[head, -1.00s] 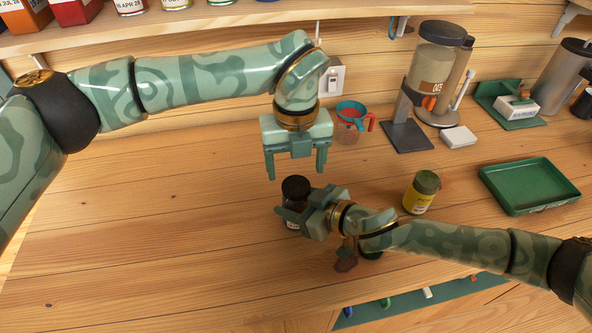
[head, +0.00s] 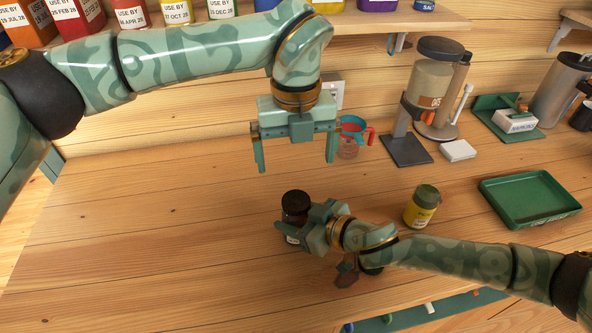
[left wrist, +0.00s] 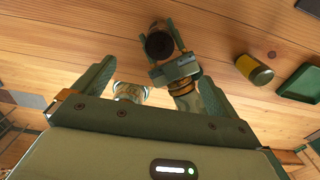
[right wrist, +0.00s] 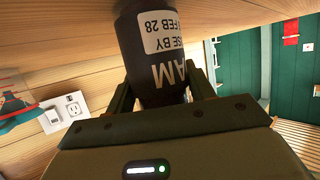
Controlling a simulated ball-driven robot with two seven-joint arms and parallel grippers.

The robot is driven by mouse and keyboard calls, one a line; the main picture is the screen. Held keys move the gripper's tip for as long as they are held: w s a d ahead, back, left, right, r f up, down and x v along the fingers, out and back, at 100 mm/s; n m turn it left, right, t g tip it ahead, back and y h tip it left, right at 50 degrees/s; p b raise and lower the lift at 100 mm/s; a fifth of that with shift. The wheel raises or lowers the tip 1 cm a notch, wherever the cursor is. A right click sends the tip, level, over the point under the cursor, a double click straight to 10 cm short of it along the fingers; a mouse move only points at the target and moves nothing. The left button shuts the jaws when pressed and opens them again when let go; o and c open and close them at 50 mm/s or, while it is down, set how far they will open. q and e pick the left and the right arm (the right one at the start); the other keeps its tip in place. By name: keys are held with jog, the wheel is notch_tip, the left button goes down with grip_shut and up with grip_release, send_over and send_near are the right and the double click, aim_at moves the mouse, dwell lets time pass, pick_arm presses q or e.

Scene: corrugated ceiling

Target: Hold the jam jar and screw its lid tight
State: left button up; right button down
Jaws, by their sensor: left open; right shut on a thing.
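The jam jar (head: 293,238) is dark with a white label and stands upright on the workbench. Its dark lid (head: 296,202) sits on top; how tight it is I cannot tell. My right gripper (head: 304,224) is shut around the jar's body from the right, below the lid. The jar's label (right wrist: 162,35) shows upside down in the right wrist view, between the fingers. My left gripper (head: 296,162) is open and empty, pointing down above the lid and apart from it. In the left wrist view the lid (left wrist: 159,45) lies beyond the open fingers.
A yellow jar (head: 421,212) stands right of my right gripper, with a green tray (head: 535,215) further right. A measuring jug (head: 350,140) and a dispenser (head: 433,80) stand behind. A reddish-brown object (head: 347,272) is partly hidden by my right arm. The bench's left is clear.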

pick_arm(q)
notch_tip(320, 180, up, 6)
jog(key=shift+f, duration=0.1)
pick_arm(e)
jog(key=shift+c, duration=2.3)
grip_release()
pick_arm(q)
jog(key=r+p, duration=0.2)
jog(key=r, duration=0.1)
jog(key=shift+s+r+p, duration=0.2)
jog(key=shift+p, duration=0.2)
pick_arm(e)
jog(key=v, duration=1.6)
jog(key=shift+d, duration=0.2)
jog(key=shift+s+r, duration=0.1)
